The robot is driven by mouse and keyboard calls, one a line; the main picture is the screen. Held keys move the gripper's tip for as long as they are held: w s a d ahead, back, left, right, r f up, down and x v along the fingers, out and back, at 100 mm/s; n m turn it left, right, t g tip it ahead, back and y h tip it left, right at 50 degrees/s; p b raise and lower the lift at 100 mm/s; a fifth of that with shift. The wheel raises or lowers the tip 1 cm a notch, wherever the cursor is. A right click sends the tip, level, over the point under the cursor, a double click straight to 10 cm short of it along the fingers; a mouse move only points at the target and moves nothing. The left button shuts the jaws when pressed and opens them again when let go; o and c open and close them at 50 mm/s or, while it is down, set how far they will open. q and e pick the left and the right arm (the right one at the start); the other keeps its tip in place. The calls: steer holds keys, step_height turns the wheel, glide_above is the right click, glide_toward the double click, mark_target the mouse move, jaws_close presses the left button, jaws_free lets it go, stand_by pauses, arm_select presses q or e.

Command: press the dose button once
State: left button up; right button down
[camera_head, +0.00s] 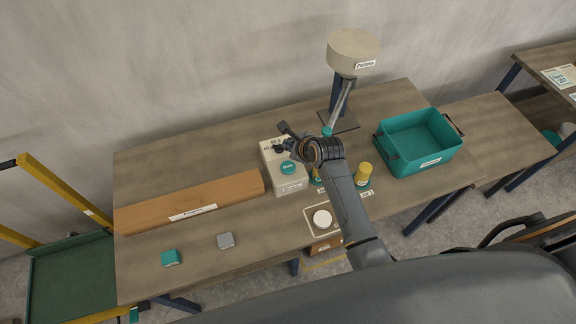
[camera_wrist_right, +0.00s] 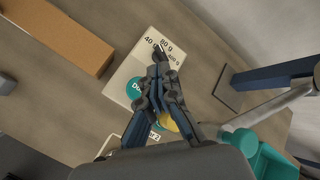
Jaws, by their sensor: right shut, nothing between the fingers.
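The dose button is a teal round cap (camera_head: 288,168) on top of a pale box (camera_head: 291,185) on the table. The button also shows in the right wrist view (camera_wrist_right: 134,88), partly covered by my gripper. Printed gram marks (camera_wrist_right: 164,45) lie toward the far end of the box top. My right gripper (camera_head: 282,145) is shut and empty, over the far part of the box top, beyond the button. In the wrist view its fingertips (camera_wrist_right: 160,52) are close to the gram marks; whether they touch the box I cannot tell. My left gripper is not in view.
A long cardboard box (camera_head: 230,188) lies left of the pale box. A yellow-capped container (camera_head: 362,173) and a teal crate (camera_head: 440,155) stand to the right. A dispenser on a post (camera_head: 352,50) stands behind. A teal block (camera_head: 170,257) and a grey block (camera_head: 225,240) lie in front.

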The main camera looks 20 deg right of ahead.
steer(key=b, duration=0.5)
glide_above(290, 168)
step_height(290, 168, down, 7)
steer(key=shift+a+r, duration=0.1)
steer(key=shift+r, duration=0.1)
steer(key=shift+a+f+b, duration=0.1)
steer(key=shift+f+b, duration=0.35)
steer(key=shift+f, duration=0.6)
steer(key=shift+f, duration=0.2)
steer(key=shift+f, duration=0.25)
steer(key=shift+f, duration=0.55)
stand_by(0.7)
stand_by(0.3)
steer(key=shift+r+p, duration=0.95)
steer(key=shift+p, duration=0.05)
